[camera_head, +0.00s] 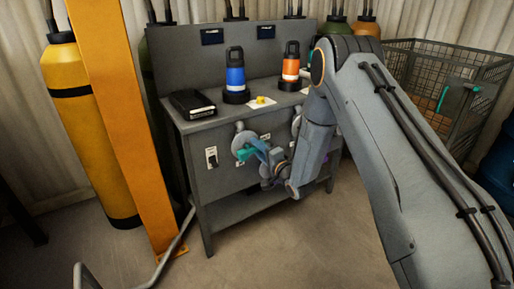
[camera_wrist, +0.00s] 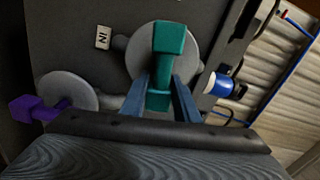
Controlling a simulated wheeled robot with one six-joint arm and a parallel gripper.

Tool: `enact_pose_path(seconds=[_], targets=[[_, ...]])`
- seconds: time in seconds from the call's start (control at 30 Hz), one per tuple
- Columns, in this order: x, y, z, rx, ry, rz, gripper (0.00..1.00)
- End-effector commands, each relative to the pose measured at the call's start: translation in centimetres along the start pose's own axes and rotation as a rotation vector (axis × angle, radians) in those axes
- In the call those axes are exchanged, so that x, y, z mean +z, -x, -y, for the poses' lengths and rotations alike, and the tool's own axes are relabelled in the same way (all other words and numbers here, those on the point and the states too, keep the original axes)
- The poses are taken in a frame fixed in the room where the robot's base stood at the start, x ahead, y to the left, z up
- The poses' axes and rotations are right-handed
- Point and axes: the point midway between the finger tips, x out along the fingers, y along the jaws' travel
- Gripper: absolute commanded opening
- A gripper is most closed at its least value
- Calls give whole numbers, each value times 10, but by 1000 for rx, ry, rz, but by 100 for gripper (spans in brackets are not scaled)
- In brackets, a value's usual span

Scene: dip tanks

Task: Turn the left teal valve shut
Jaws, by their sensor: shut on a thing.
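The left teal valve (camera_head: 244,154) is on the front of the grey bench, its teal handle in front of a round grey disc. In the wrist view the teal handle (camera_wrist: 169,40) stands roughly upright in the picture across the disc. My gripper (camera_wrist: 164,88) has its two blue fingers on either side of the handle's lower part, shut on it. In the head view my gripper (camera_head: 262,151) reaches the valve from the right and hides part of it.
A purple handle (camera_wrist: 35,107) on another disc is close by in the wrist view. An orange post (camera_head: 120,120) is at left, a wire cage (camera_head: 450,80) at right.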

Motion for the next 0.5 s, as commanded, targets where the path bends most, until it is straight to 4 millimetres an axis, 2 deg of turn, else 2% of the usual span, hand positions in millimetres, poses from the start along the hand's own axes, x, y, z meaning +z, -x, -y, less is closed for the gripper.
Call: enact_pose_path(seconds=[0.2,0.5], targets=[[-1,1,-4,2,-104,-4,6],[-1,1,-5,2,-162,-4,6]])
